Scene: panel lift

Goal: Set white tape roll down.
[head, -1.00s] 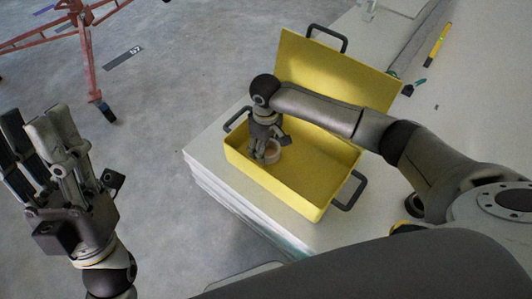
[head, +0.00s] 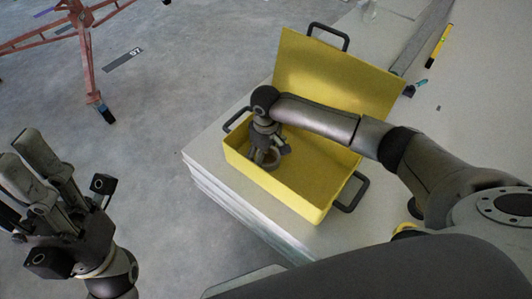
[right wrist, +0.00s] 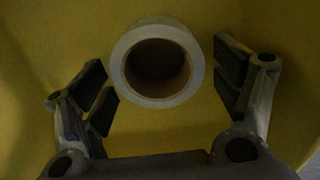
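The white tape roll (right wrist: 160,97) lies flat on the yellow floor of the toolbox (head: 318,189), its hole facing my right wrist camera. My right gripper (head: 265,160) reaches down into the box at the roll. In the right wrist view its fingers (right wrist: 168,88) stand open on either side of the roll, with a visible gap on the right side and a narrow one on the left. In the head view the fingers partly hide the roll. My left gripper (head: 28,170) is empty, fingers up and apart, at the left over the floor.
The box's lid (head: 335,75) stands open at the back. The box rests on a pale stack of panels (head: 215,185). A yellow level (head: 438,46) and a small tool (head: 418,88) lie to the right. A red metal frame (head: 84,55) stands on the floor at back left.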

